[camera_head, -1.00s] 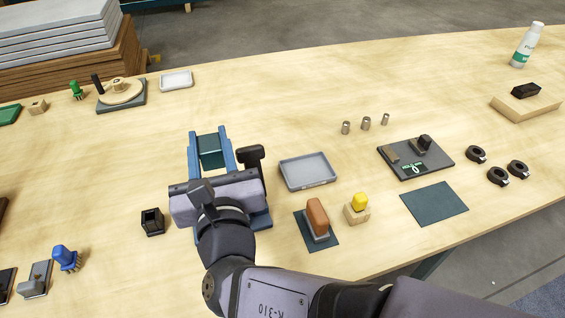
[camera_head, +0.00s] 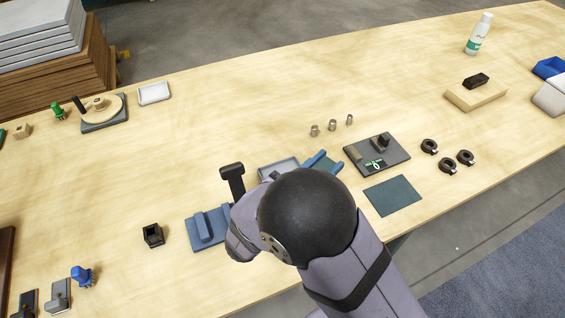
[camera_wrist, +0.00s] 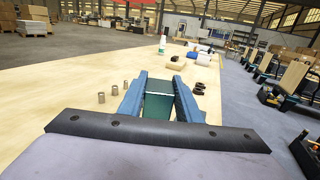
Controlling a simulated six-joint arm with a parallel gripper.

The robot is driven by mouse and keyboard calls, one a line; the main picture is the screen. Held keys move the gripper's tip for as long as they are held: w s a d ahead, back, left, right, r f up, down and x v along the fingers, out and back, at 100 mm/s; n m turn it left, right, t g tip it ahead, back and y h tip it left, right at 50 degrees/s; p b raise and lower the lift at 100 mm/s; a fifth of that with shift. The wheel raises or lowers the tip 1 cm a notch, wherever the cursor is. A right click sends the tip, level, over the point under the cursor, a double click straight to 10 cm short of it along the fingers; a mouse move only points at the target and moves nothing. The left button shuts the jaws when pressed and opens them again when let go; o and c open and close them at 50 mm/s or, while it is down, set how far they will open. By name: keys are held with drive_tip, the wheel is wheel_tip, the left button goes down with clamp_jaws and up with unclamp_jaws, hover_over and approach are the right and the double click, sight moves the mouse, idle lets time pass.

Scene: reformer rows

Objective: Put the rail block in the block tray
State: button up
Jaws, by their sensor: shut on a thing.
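My gripper (camera_head: 323,161) has blue fingers shut on a dark teal block, taken as the rail block. The block (camera_wrist: 155,106) shows between the fingers in the wrist view. In the head view my arm hides much of it. A shallow grey tray (camera_head: 266,171), which may be the block tray, lies just left of the fingers; my arm covers its near part. The block is beside the tray in this view, and its height above the table cannot be told. A white tray (camera_head: 154,93) lies at the back left.
A blue fixture (camera_head: 208,228) with a raised rail and a black-handled part (camera_head: 232,180) stand left of my arm. A dark plate with small parts (camera_head: 377,155), a flat teal mat (camera_head: 392,195) and black rings (camera_head: 448,165) lie right. Metal cylinders (camera_head: 332,125) stand behind.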

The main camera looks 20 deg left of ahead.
drive_tip(key=d+r+m+g+h+p, duration=0.35)
drive_tip(key=d+h+p, duration=0.25)
drive_tip(key=d+p, duration=0.8)
drive_tip(key=s+d+r+m+g+h+p, duration=0.1)
drive_tip(key=s+d+m+g+h+p, duration=0.1)
drive_tip(key=s+d+m+g+h, duration=0.65)
drive_tip(key=s+a+f+m+g+y+b, duration=0.4)
drive_tip(key=m+g+y, duration=0.3)
drive_tip(key=g, duration=0.4)
drive_tip(key=s+a+f+m+g+y+b, duration=0.2)
drive_tip(key=s+a+m+g+y+b, duration=0.15)
drive_tip(key=s+m+g+y, duration=0.5)
drive_tip(key=w+a+f+m+g+y+b, duration=0.2)
drive_tip(key=a+m+y, duration=0.1)
drive_tip(key=a+y, duration=0.15)
drive_tip(key=w+a+f+m+g+y+b, duration=0.1)
drive_tip(key=w+a+m+y+b, duration=0.15)
drive_tip(key=a, duration=0.35)
drive_tip(key=w+a+m+t+y+b, duration=0.5)
drive_tip(key=w+a+m+y+b, duration=0.1)
drive_tip(key=w+b, duration=0.5)
drive_tip(key=w+a+m+t+y+b, duration=0.6)
drive_tip(key=w+a+y+b, duration=0.3)
drive_tip(key=w+a+b, duration=0.2)
drive_tip(key=shift+w+a+b, duration=0.2)
drive_tip(key=shift+w+b, duration=0.35)
drive_tip(key=shift+b, duration=0.2)
